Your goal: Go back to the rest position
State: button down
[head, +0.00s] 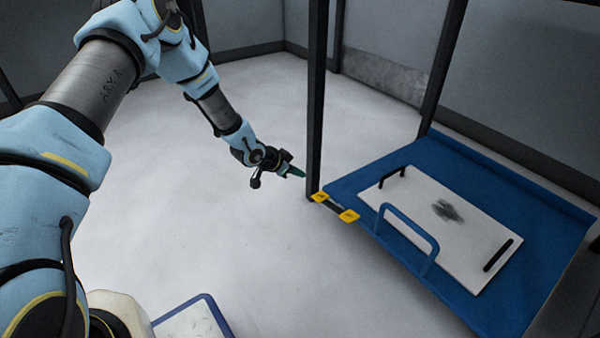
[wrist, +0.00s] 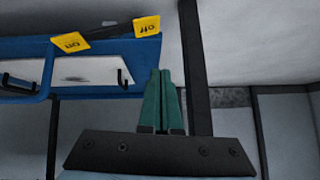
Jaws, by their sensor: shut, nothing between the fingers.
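My gripper (head: 299,173) is at the end of my outstretched blue and grey arm in the head view. Its green fingers point right, toward a dark upright post, and look close to it. In the wrist view the green fingers of my gripper (wrist: 160,72) are together with nothing between them. The post (wrist: 196,70) stands just right of them there. I cannot tell whether the fingers touch the post.
A blue platform (head: 349,187) at right bears a white board (head: 463,246) with black handles and a dark smudge. A blue handle (head: 385,207) rises at its near edge. Yellow "on" (wrist: 70,42) and "off" (wrist: 147,26) tags sit by the post. The pale floor (head: 210,225) is open.

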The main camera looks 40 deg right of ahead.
dwell(0.3)
jog(key=w+a+r+n+t+y+p, duration=0.15)
jog(key=w+a+r, duration=0.3)
jog(key=a, duration=0.45)
jog(key=w+a+r+n+t+y, duration=0.1)
jog(key=w+a+r+n+y, duration=0.15)
jog(key=a+r, duration=0.45)
jog(key=w+a+r+n+t+y+p, duration=0.1)
jog(key=w+a+r+n, duration=0.3)
jog(key=a, duration=0.6)
jog(key=s+a+r+n+y, duration=0.2)
jog(key=a+r, duration=0.2)
jog(key=a, duration=0.3)
jog(key=s+a+r+n+y, duration=0.1)
jog(key=s+a+r+n, duration=0.2)
jog(key=a, duration=0.5)
jog(key=s+a+r+n+g+p, duration=0.2)
jog(key=s+a+r+n, duration=0.4)
jog(key=s+a, duration=0.45)
notch_tip(320, 180, up, 39)
jog(key=m+p, duration=0.1)
jog(key=p, duration=3.6)
jog(key=shift+s+y, duration=0.35)
jog(key=shift+y, duration=0.05)
jog(key=c, duration=1.6)
grip_release()
